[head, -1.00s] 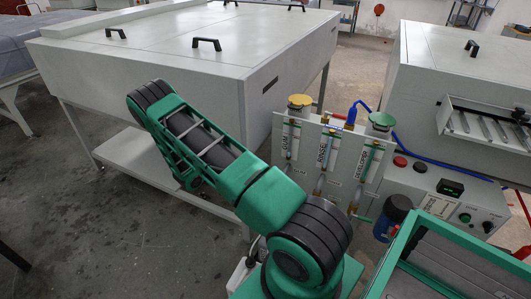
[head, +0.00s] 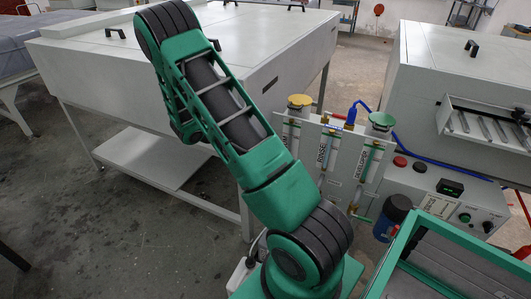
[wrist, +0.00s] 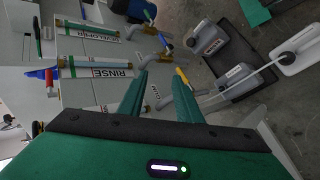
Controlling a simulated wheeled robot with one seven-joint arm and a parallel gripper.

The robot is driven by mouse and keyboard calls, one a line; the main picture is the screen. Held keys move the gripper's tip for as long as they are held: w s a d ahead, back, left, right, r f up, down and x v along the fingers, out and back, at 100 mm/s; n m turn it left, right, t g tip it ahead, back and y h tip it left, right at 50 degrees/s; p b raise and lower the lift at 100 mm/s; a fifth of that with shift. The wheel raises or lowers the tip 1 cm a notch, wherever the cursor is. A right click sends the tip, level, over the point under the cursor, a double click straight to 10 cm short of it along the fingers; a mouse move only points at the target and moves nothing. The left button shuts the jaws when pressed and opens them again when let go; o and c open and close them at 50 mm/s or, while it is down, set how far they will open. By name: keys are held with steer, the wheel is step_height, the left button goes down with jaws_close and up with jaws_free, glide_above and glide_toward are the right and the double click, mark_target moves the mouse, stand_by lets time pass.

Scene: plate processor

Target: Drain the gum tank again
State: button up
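The gum tank's yellow cap (head: 300,101) shows at the back left of the upright panel in the head view. In the wrist view, a yellow valve handle (wrist: 183,77) lies just beyond my gripper (wrist: 163,78), near the right fingertip. Whether a finger touches the handle cannot be told. My gripper is hidden in the head view.
The rinse gauge (wrist: 95,72) and a blue valve handle (wrist: 166,44) are close by. The blue filter housing (head: 391,217) stands right of my arm.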

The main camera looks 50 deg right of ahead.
steer(key=s+a+r+t+y, duration=0.1)
steer(key=s+a+r, duration=0.1)
steer(key=r, duration=0.4)
steer(key=s+a+r+t+y, duration=0.1)
steer(key=s+a+r+y, duration=0.1)
steer(key=r, duration=0.3)
steer(key=shift+s+a+r, duration=0.35)
steer(key=shift+c, duration=0.5)
